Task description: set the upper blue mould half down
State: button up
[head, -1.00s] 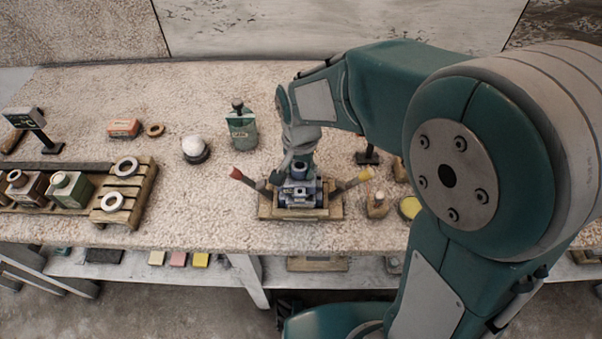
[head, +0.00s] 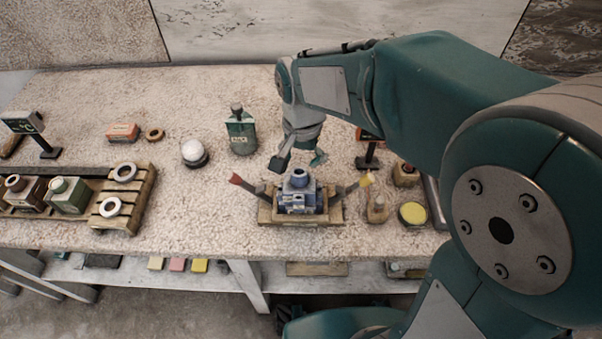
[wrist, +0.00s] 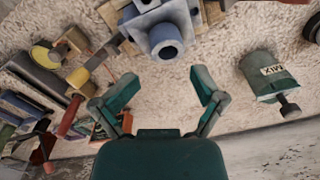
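The blue mould (head: 298,196) sits upright in a wooden cradle (head: 265,215) on the table, its round neck on top. The neck also shows at the top of the wrist view (wrist: 168,48). The seam between its upper and lower halves is too small to make out. My gripper (head: 298,161) is above and behind the mould, apart from it. In the wrist view my gripper (wrist: 165,77) has its two fingers spread wide with nothing between them.
A red-tipped handle (head: 238,180) and a yellow-tipped handle (head: 363,181) flank the cradle. A yellow-topped tin (head: 413,213) is at right.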

aim_at(303, 174)
notch_tip(303, 174, up, 4)
jog(key=shift+d+f, duration=0.1)
jog(key=shift+f, duration=0.1)
jog(key=s+d+r+n+t, duration=0.2)
jog(key=s+d, duration=0.4)
jog(key=s+d+r+n+t, duration=0.2)
jog(key=s+d+r+t, duration=0.1)
jog(key=s+d, duration=0.4)
jog(key=shift+d+n+t, duration=0.3)
dwell(1.1)
